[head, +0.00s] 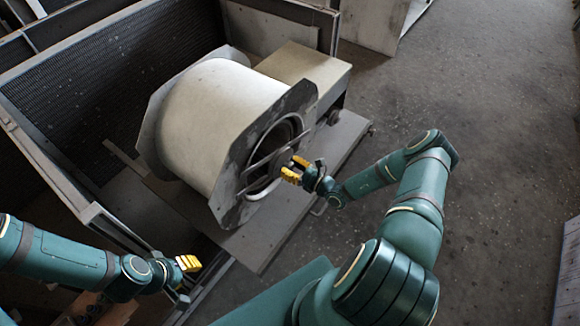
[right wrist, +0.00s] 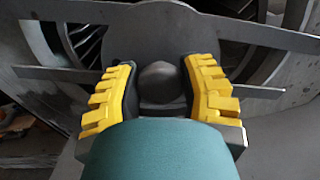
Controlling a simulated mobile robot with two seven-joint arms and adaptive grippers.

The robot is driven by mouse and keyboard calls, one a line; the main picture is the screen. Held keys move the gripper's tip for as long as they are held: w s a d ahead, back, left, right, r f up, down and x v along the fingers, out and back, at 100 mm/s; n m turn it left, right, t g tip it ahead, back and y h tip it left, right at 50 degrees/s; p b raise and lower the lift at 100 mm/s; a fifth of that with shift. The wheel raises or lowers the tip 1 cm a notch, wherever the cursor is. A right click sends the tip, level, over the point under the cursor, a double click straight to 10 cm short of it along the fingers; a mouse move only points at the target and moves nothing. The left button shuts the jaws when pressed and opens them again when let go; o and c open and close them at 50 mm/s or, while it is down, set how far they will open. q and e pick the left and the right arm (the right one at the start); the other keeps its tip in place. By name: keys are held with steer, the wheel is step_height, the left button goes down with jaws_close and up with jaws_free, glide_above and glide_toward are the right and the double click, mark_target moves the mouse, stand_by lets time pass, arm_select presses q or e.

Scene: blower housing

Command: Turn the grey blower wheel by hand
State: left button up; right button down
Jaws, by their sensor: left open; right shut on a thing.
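The grey blower wheel (head: 277,137) sits inside the round opening of the cream housing (head: 213,118) in the head view. Its dark vanes show in the right wrist view (right wrist: 88,38), behind a flat crossbar (right wrist: 55,76). My right gripper (head: 296,169) is at the front of the opening. In the right wrist view its yellow-padded fingers (right wrist: 160,92) are shut on a dark rounded hub end (right wrist: 160,80), one finger on each side. The rest of the hub behind it is partly hidden. My left gripper (head: 189,263) is open and empty, low and left, away from the housing.
The housing stands on a flat grey base plate (head: 257,240). A mesh-walled metal frame (head: 70,85) is behind it on the left. A pale box (head: 308,68) stands behind the housing. Dark floor (head: 490,110) at the right is clear.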

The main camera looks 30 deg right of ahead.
steer(key=m, duration=0.4)
steer(key=shift+d, duration=0.1)
steer(key=shift+c, duration=2.3)
jaws_free()
steer(key=v, duration=1.2)
